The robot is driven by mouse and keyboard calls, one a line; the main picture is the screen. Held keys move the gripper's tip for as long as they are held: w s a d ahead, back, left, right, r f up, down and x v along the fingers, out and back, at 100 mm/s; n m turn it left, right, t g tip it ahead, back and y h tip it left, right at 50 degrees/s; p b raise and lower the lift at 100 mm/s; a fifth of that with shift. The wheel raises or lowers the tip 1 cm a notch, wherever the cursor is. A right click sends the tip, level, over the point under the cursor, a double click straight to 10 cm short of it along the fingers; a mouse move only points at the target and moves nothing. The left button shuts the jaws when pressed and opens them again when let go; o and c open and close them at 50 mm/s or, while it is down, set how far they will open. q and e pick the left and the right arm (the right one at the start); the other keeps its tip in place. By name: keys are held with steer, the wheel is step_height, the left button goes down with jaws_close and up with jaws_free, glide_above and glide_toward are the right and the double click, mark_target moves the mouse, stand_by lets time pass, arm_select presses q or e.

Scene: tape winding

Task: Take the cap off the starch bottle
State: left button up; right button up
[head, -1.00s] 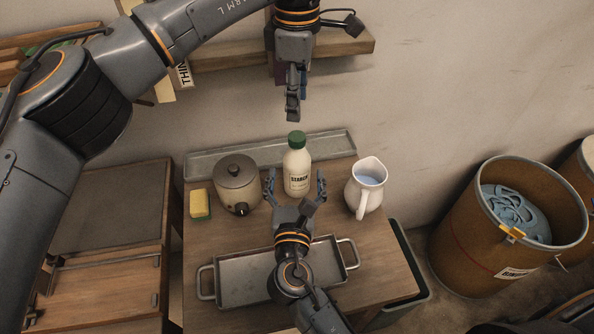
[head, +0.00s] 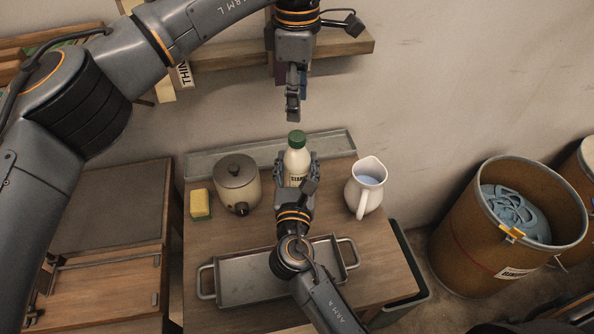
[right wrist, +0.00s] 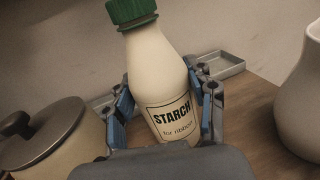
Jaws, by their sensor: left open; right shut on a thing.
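The starch bottle (head: 298,161) stands upright on the table, cream with a green cap (head: 297,138) on its top. In the right wrist view the bottle (right wrist: 160,75) shows its STARCH label, and the green cap (right wrist: 131,12) is cut by the top edge. My right gripper (head: 297,170) is shut on the bottle's body, one finger on each side. It also shows in the right wrist view (right wrist: 164,112). My left gripper (head: 292,112) points down, open and empty, just above the cap and apart from it.
A lidded pot (head: 237,185) and a yellow-green sponge (head: 200,205) stand left of the bottle. A white jug (head: 366,188) of bluish liquid stands to the right. A long shallow tray (head: 225,160) lies behind, and a handled metal tray (head: 240,285) lies in front under my right arm.

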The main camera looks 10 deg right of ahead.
mark_target(297, 136)
arm_select(q)
steer(key=m, duration=1.7)
steer(key=shift+m, duration=0.3)
steer(key=shift+f, duration=0.6)
step_height(297, 136, down, 7)
steer(key=shift+r, duration=0.1)
